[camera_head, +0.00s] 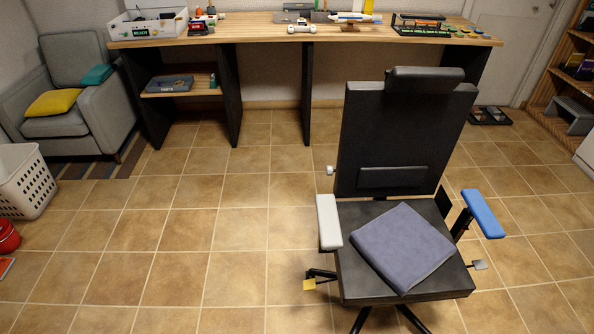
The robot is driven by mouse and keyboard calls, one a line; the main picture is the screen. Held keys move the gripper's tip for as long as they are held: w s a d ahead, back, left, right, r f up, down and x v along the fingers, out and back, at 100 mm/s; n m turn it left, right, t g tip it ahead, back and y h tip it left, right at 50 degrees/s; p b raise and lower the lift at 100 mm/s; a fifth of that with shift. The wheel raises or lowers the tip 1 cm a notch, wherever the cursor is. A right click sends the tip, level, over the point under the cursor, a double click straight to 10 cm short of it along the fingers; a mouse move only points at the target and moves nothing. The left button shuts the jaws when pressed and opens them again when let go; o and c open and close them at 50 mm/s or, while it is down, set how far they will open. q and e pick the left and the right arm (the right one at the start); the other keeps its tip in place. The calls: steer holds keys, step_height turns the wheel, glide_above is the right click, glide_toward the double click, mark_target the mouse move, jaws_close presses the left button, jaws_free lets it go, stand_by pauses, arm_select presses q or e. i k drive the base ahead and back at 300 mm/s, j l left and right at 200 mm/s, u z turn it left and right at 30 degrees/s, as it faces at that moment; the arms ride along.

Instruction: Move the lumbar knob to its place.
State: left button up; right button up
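A black office chair (348,128) faces me at the right of the middle. A small pale knob (330,170) sticks out at the left edge of its backrest, level with a dark lumbar pad (398,177); it looks like the lumbar knob. Its exact setting is too small to tell. Neither of my grippers is in view.
The chair has a white armrest (328,222), a blue armrest (483,213), a purple-grey cushion (403,246), a yellow-tipped lever (310,284) and a grey paddle (479,265). A laundry basket (22,182) stands left. The tiled floor left of the chair is clear.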

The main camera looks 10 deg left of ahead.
mark_target(329, 170)
steer(key=k+j, duration=0.1)
steer(key=j, duration=0.35)
steer(key=i+j+z, duration=0.1)
steer(key=z, duration=0.45)
steer(key=i+j+z, duration=0.2)
steer(key=j, duration=0.3)
steer(key=i+j+z, duration=0.2)
steer(key=j, duration=0.3)
steer(key=j+z, duration=0.2)
steer(key=j, duration=0.35)
steer(key=i+j+z, duration=0.2)
steer(key=j, duration=0.35)
steer(key=k, duration=0.05)
